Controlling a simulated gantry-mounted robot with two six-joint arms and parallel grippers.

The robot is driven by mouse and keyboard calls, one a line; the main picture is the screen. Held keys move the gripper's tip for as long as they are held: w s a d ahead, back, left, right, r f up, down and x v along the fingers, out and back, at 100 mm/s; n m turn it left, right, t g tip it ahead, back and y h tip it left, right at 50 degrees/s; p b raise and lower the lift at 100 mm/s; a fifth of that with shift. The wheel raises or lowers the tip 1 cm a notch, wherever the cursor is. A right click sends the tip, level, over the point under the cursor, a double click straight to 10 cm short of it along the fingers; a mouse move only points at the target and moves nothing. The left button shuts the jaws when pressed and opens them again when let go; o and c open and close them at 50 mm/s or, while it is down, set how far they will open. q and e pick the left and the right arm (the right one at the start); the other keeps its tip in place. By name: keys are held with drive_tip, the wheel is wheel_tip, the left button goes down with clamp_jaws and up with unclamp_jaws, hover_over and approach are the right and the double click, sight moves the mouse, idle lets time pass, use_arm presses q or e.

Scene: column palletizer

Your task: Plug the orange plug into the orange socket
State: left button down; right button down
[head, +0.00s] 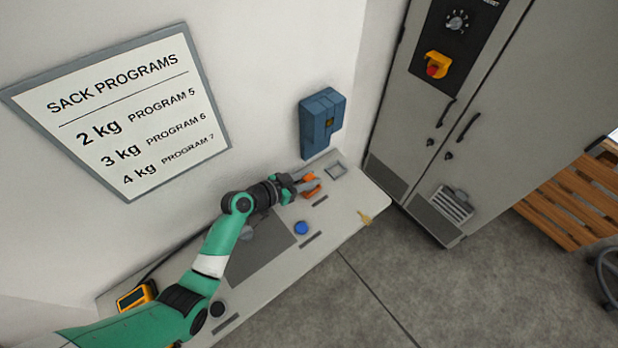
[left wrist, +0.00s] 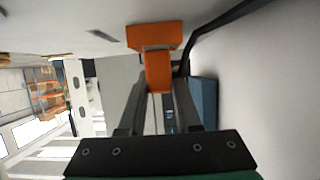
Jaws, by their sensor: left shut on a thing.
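My left gripper (head: 308,186) is shut on the orange plug (head: 312,191), above the far end of the light bench. In the left wrist view, the plug (left wrist: 155,38) has a wide head beyond the fingertips and a narrower body between the dark fingers (left wrist: 158,80). A blue wall box (head: 318,130) is fixed to the wall just beyond the gripper, with a small dark yellowish-orange spot (head: 330,123) on its side. I cannot tell whether that spot is the orange socket. The plug is apart from the box. My right gripper is not in view.
The bench (head: 352,208) carries a blue round object (head: 301,228), a small square frame (head: 336,171), a tan key-like item (head: 365,217) and a yellow device (head: 134,297). A grey cabinet (head: 490,110) stands at the right. A black cable (left wrist: 222,24) runs near the plug.

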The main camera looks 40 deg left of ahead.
use_arm(q)
drive_tip(key=shift+f, duration=0.2)
idle(0.5)
drive_tip(key=c, duration=0.5)
unclamp_jaws()
drive_tip(key=shift+s, duration=0.1)
drive_tip(key=v, duration=0.6)
drive_tip(key=shift+r+p, duration=0.15)
drive_tip(key=shift+p, duration=0.25)
drive_tip(key=p+v, duration=0.4)
drive_tip(key=p, duration=0.1)
drive_tip(key=shift+s+a+r, duration=0.1)
drive_tip(key=shift+s+r, duration=0.1)
drive_tip(key=shift+r, duration=0.1)
drive_tip(key=shift+s, duration=0.25)
drive_tip(key=shift+s+f, duration=0.1)
drive_tip(key=shift+s, duration=0.1)
